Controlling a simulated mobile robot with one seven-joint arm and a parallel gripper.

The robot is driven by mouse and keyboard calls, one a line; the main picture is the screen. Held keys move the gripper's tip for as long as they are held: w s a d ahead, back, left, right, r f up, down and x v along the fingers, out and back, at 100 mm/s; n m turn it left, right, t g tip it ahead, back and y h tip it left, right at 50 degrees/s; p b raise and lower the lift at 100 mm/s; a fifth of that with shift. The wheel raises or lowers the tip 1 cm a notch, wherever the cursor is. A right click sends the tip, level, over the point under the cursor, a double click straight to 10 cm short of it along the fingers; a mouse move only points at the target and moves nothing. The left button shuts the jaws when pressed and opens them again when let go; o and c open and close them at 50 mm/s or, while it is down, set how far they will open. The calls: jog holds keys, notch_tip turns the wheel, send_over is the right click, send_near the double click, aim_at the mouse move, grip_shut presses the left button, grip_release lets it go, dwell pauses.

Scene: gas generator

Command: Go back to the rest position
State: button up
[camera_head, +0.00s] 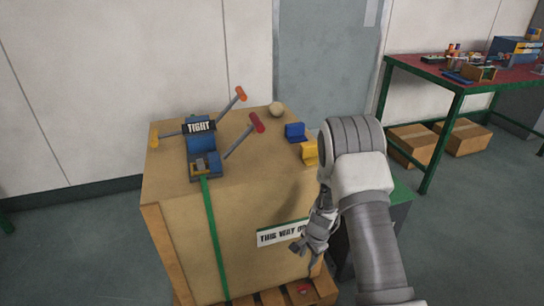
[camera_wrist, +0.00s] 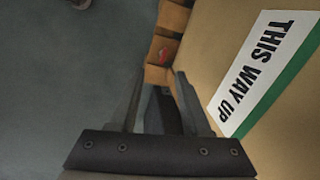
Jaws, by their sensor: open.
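My gripper (camera_head: 312,245) hangs low in front of the crate's front right side, below the bent arm. In the wrist view its two dark fingers (camera_wrist: 160,100) stand apart with nothing between them. It is empty. The tan crate (camera_head: 170,225) stands on a wooden pallet (camera_head: 275,297). A white "THIS WAY UP" label with a green edge (camera_head: 275,236) is on the crate's front, and it also shows close by in the wrist view (camera_wrist: 258,70). Whether the gripper touches the crate cannot be told.
A green-framed table (camera_head: 455,85) stands right.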

jog(key=s+a+r+n+t+y, duration=0.1)
jog(key=s+r+n, duration=0.2)
jog(key=r, duration=1.2)
jog(key=s+r+n+t, duration=0.1)
jog(key=s+r+n, duration=0.2)
jog(key=r, duration=1.2)
jog(key=s+d+r+n+t+h, duration=0.1)
jog(key=s+d+r+n, duration=0.15)
jog(key=s+r, duration=0.55)
jog(key=s+d+r+n+t+h, duration=0.1)
jog(key=s+r+n, duration=0.25)
jog(key=s, duration=0.85)
notch_tip(320, 180, up, 23)
jog(key=p, duration=2.2)
jog(key=shift+s+f, duration=0.2)
jog(key=shift+s, duration=0.15)
